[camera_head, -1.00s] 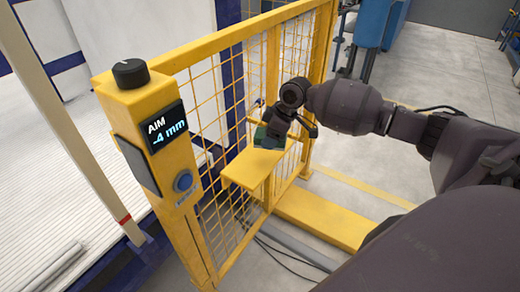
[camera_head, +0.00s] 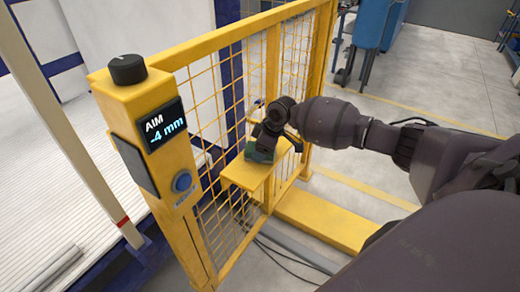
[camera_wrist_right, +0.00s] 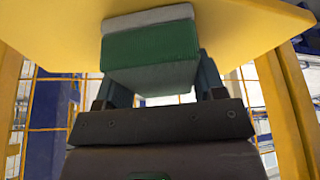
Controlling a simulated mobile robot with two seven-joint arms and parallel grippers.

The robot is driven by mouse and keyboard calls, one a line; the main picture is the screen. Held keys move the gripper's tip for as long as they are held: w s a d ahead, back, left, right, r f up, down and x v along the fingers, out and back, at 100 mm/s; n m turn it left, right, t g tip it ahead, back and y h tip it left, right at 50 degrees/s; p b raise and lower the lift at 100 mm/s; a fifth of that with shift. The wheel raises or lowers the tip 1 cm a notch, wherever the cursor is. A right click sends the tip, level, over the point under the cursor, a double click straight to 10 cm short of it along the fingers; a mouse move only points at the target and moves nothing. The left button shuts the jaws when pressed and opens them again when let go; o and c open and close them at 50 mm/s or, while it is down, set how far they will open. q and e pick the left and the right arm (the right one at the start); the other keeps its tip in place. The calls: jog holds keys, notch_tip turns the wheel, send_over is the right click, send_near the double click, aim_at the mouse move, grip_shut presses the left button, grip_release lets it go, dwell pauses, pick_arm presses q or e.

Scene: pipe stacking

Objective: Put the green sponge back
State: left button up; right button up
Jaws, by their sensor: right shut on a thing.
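The green sponge (camera_head: 260,153) is at my right gripper (camera_head: 268,142), over the small yellow shelf (camera_head: 240,174) on the fence. In the right wrist view the sponge (camera_wrist_right: 150,52) shows a green body with a pale grey layer, between the two dark fingers of the gripper (camera_wrist_right: 153,82). The gripper is shut on it. The pale layer faces the yellow shelf surface (camera_wrist_right: 230,20) and seems to touch or nearly touch it; I cannot tell which. My left gripper is not in view.
A yellow post (camera_head: 150,150) with a black knob (camera_head: 127,70), a display reading "AIM -4 mm" (camera_head: 165,126) and a blue button (camera_head: 182,181) stands left of the shelf. Yellow mesh fence (camera_head: 205,90) runs behind the shelf. Grey floor lies open at right.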

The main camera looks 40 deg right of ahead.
jog(key=o, duration=0.9)
jog(key=shift+c, duration=0.2)
jog(key=p+v, duration=0.1)
jog(key=v, duration=1.1)
jog(key=shift+p, duration=0.3)
